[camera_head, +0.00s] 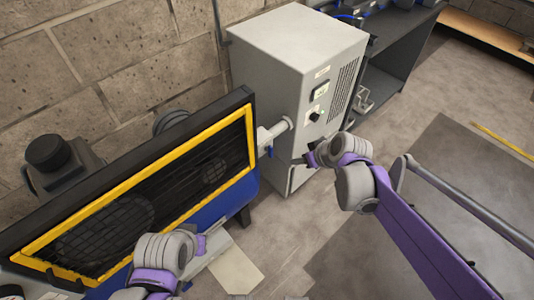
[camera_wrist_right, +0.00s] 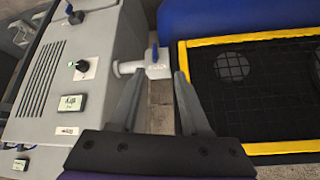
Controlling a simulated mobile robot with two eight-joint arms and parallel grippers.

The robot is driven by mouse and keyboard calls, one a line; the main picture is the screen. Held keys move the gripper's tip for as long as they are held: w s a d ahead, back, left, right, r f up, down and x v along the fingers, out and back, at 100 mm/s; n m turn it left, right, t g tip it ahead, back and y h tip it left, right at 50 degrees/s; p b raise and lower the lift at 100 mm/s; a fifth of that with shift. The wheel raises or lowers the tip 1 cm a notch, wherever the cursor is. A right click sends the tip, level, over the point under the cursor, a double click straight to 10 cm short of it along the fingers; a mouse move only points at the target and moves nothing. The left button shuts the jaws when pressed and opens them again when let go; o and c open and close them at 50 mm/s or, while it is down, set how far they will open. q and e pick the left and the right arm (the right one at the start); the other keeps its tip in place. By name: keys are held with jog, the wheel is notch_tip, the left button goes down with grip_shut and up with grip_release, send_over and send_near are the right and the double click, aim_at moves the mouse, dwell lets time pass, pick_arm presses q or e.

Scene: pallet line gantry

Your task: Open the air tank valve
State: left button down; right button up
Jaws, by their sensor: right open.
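The valve (camera_head: 274,133) is a light grey pipe fitting between the grey cabinet and the yellow-framed blue unit (camera_head: 226,198). Its small blue handle (camera_head: 270,152) shows beside it. In the right wrist view the valve body (camera_wrist_right: 155,70) lies beyond my fingertips, with the blue handle (camera_wrist_right: 154,54) on it. My right gripper (camera_head: 308,159) is near the cabinet's front, to the right of the valve. In the wrist view its fingers (camera_wrist_right: 158,76) are apart with nothing between them. My left gripper (camera_head: 203,243) is low in front of the blue unit; its jaws are unclear.
The grey cabinet (camera_head: 290,45) has a black knob (camera_head: 315,116) and small display on its front. The dark mesh (camera_head: 150,200) fills the yellow frame. A dark shelf (camera_head: 400,45) stands behind at right. Open floor (camera_head: 440,100) lies to the right.

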aim_at(270, 152)
jog(key=w+a+f+n+y+b, duration=0.1)
jog(key=w+a+f+b, duration=0.1)
jog(key=w+a+f, duration=0.3)
jog(key=w+a+f+n+y+b, duration=0.1)
jog(key=w+a+f, duration=0.5)
jog(key=w+f, duration=0.7)
jog(key=shift+f+n+t+b, duration=0.3)
jog(key=shift+f+n+b, duration=0.3)
jog(key=shift+b, duration=0.15)
jog(key=shift+w, duration=0.1)
grip_shut()
